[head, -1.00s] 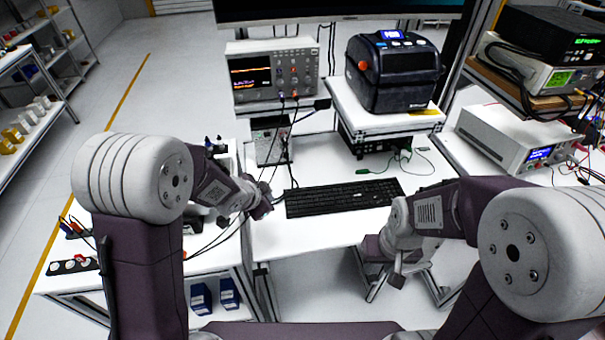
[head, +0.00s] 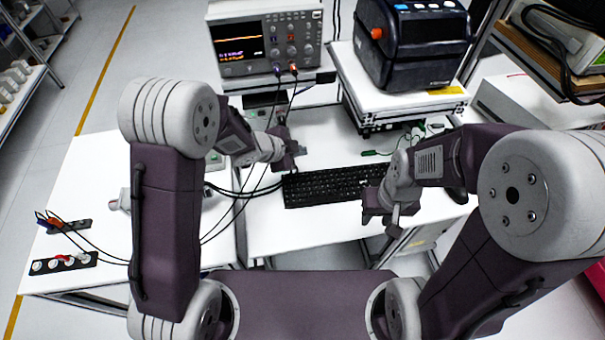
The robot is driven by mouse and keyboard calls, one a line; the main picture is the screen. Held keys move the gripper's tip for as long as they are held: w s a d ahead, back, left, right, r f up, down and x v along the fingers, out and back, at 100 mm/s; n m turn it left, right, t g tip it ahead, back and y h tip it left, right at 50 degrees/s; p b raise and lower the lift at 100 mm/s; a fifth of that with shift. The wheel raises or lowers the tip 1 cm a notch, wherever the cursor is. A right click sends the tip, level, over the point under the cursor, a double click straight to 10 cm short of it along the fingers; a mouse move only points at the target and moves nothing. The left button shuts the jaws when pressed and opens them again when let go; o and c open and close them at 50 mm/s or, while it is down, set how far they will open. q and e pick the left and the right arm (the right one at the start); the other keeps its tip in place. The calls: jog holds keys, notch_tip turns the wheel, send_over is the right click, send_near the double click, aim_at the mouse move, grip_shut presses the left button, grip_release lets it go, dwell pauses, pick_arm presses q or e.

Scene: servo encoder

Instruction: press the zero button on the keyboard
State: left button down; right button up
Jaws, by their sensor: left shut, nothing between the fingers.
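The black keyboard (head: 325,188) lies on the white table in the middle of the head view. Its single keys are too small to tell apart, so I cannot pick out the zero button. My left gripper (head: 292,150) is shut and empty, above or just behind the keyboard's left end. My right gripper (head: 380,212) is at the keyboard's right front, near the table's front edge; its fingers are too small to read. My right arm hides the keyboard's right end.
An oscilloscope (head: 266,42) with cables stands behind on the left. A black label printer (head: 412,40) sits on a white raised shelf (head: 398,96) at the back right. A dark mouse (head: 457,194) lies right of the keyboard. Black cables run left of the keyboard.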

pick_arm(q)
jog(key=b, duration=0.7)
send_over(300, 178)
notch_tip(300, 178, down, 7)
jog(key=shift+w+f, duration=0.1)
jog(key=shift+f, duration=0.35)
jog(key=shift+f+b, duration=0.15)
jog(key=shift+b, duration=0.15)
dwell(0.8)
jog(key=shift+f, duration=0.3)
jog(key=shift+f+b, duration=0.4)
jog(key=shift+b, duration=0.2)
dwell(0.4)
jog(key=shift+r+p, duration=0.8)
jog(key=shift+p, duration=0.1)
